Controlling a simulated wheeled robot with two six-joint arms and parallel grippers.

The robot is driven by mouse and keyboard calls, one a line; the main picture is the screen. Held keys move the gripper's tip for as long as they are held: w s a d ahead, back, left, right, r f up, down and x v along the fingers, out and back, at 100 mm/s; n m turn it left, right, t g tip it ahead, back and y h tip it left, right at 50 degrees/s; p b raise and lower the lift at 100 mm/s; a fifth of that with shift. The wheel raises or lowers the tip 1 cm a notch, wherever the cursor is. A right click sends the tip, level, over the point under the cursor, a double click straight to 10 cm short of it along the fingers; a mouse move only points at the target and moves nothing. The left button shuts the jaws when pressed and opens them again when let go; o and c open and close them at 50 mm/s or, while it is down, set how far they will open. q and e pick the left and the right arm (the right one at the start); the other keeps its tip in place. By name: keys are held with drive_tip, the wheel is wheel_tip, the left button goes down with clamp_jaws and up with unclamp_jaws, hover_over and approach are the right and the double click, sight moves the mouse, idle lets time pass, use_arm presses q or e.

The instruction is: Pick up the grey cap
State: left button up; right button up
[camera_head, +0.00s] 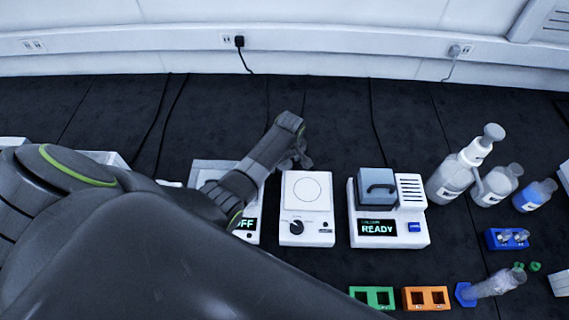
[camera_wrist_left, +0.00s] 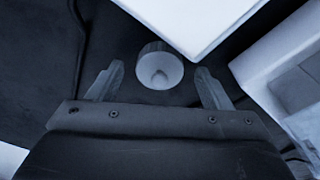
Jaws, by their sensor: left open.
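The grey cap (camera_wrist_left: 160,66) shows in the left wrist view as a small round hollow piece on the dark bench top, its opening facing the camera. In the head view my left gripper (camera_head: 300,162) points down behind the white stirrer plate (camera_head: 307,190), and my arm hides the cap there. My right gripper is not in view.
Cables cross the dark bench behind, which is otherwise clear.

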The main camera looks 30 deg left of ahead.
use_arm(q)
drive_tip(key=shift+f, duration=0.3)
drive_tip(key=c, duration=1.1)
